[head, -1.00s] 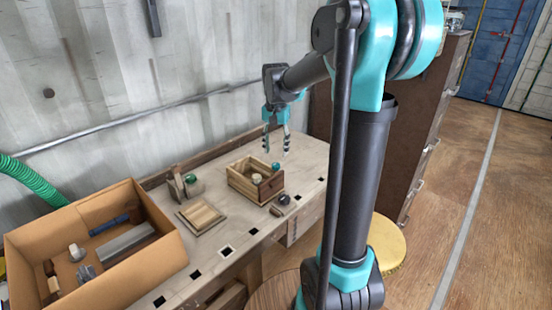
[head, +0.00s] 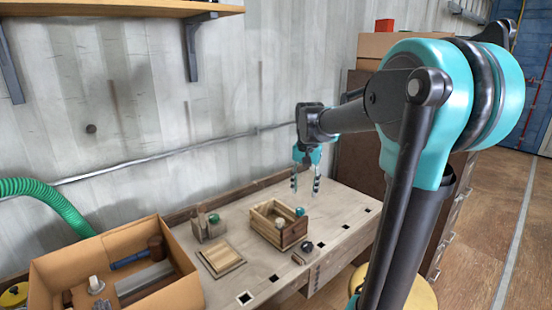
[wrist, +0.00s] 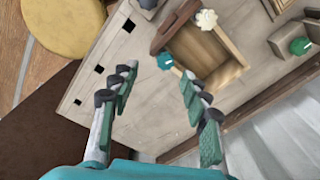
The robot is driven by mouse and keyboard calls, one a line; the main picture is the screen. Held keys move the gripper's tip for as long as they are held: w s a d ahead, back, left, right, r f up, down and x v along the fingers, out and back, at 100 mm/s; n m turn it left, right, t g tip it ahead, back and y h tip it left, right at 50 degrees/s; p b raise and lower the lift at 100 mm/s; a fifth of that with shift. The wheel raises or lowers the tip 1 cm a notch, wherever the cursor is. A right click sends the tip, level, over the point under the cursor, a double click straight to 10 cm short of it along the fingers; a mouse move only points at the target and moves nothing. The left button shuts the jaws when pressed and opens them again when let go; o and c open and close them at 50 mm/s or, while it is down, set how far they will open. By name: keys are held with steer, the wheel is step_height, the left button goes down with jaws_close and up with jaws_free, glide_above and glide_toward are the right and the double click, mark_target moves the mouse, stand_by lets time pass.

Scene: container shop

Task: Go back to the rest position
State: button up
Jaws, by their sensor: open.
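My gripper (head: 306,184) hangs above the far right end of the workbench (head: 335,238), fingers pointing down. Its two fingers are apart with nothing between them. In the wrist view my gripper (wrist: 155,95) is also open and empty, with the bare bench top beyond it. A small wooden box (head: 268,229) stands on the bench to the left of the gripper.
A cardboard box (head: 190,292) with tools sits at the bench's left end. A flat wooden panel (head: 222,260) and a small wooden holder (head: 208,225) lie between. A wooden shelf (head: 110,8) is on the wall above. A round yellow stool top (wrist: 65,22) stands beside the bench.

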steer(key=s+d+f+n+t, duration=0.2)
steer(key=s+f+n, duration=0.3)
steer(key=s+f, duration=1.2)
steer(key=shift+s+d+f+t, duration=0.2)
steer(key=shift+s+d+t, duration=0.15)
steer(key=shift+s+t, duration=0.7)
steer(key=shift+s+g, duration=0.15)
steer(key=shift+g, duration=0.1)
